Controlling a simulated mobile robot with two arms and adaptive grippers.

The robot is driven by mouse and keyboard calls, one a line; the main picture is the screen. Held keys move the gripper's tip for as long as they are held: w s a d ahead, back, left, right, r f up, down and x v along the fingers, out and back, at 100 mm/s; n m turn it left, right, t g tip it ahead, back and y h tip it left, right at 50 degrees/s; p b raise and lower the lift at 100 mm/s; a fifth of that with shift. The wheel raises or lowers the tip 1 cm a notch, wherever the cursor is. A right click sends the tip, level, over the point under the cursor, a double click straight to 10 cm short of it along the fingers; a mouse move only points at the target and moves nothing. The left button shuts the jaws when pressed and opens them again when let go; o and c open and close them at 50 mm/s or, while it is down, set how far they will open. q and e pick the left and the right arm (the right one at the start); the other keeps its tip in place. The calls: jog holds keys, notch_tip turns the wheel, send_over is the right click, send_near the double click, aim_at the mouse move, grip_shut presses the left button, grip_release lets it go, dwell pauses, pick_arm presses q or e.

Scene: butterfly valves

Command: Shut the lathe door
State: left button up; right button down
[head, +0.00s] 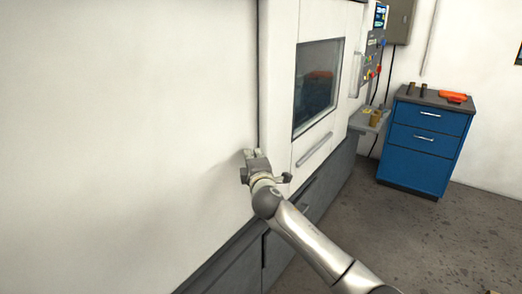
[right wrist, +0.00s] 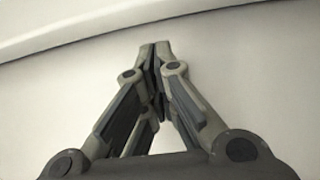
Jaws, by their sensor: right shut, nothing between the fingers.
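The lathe is a large white machine, and its door (head: 303,140) has a dark window (head: 318,85) and a slanted bar handle (head: 314,151) below it. I cannot tell how far the door stands open. My right gripper (head: 250,155) is to the left of the window and handle, close to the white front of the machine. It is shut and empty. In the right wrist view its fingertips (right wrist: 155,48) meet in front of a plain pale surface; I cannot tell whether they touch it. My left gripper is not in view.
A control panel (head: 374,45) with a screen and buttons is beyond the door. A small shelf (head: 362,121) juts out below it. A blue drawer cabinet (head: 420,150) with an orange item (head: 453,96) on top stands at the right. The grey floor (head: 440,240) in front is clear.

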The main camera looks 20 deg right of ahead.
aim_at(267, 145)
jog(key=shift+w+d+p, duration=0.2)
jog(key=shift+w+d, duration=0.4)
jog(key=shift+d, duration=0.2)
jog(key=shift+w+d+p, duration=0.15)
jog(key=shift+w+d, duration=0.4)
jog(key=shift+d, duration=0.2)
jog(key=shift+d, duration=0.1)
jog(key=shift+w+d+r+b, duration=0.1)
jog(key=shift+w+d+b, duration=0.1)
jog(key=shift+w+d, duration=0.4)
jog(key=shift+w+d+r+b, duration=0.1)
jog(key=shift+w+d+b, duration=0.1)
jog(key=shift+w+d, duration=0.4)
jog(key=shift+s+d, duration=0.15)
jog(key=shift+s, duration=0.05)
jog(key=shift+f, duration=0.1)
